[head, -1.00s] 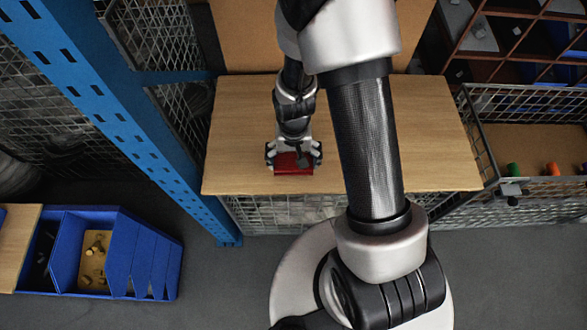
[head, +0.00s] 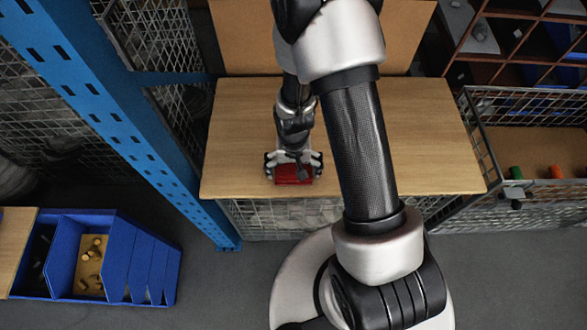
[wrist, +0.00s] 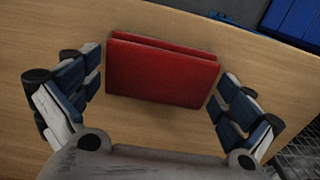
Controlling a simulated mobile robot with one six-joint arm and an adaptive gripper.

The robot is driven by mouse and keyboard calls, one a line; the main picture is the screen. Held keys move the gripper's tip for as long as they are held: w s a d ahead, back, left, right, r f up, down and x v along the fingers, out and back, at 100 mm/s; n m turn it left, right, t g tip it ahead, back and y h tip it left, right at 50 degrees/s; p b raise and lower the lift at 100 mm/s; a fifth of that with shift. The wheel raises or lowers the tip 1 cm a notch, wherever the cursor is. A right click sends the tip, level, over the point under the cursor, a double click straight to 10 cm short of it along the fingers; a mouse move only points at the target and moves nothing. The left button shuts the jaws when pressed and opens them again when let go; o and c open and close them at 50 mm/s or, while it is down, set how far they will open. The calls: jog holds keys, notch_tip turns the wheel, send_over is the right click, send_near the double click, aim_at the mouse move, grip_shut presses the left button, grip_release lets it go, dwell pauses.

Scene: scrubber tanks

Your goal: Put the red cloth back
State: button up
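The red cloth (head: 293,174) is a folded flat block near the front edge of the wooden shelf board (head: 420,150). In the wrist view the red cloth (wrist: 162,72) lies between the fingers, with bare wood visible on both sides. My gripper (head: 293,168) is open around it; the wrist view shows both fingers of the gripper (wrist: 160,90) spread, with a gap at each side of the cloth. I cannot tell whether the cloth rests fully on the board.
A blue upright post (head: 130,130) stands left of the board. A blue bin (head: 120,258) with small parts is at lower left. A wire basket (head: 530,103) with coloured pieces is at right. The board right of my arm is clear.

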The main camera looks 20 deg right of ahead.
jog(key=shift+r, duration=0.1)
notch_tip(320, 180, up, 12)
jog(key=p, duration=0.4)
notch_tip(320, 180, up, 10)
jog(key=t, duration=0.1)
send_over(294, 173)
jog(key=s+r+n+t, duration=0.3)
jog(key=s+r, duration=1.1)
jog(key=r, duration=0.3)
jog(key=shift+s+r+n+t, duration=0.2)
jog(key=shift+s+n+t, duration=0.05)
jog(key=shift+n+t, duration=0.05)
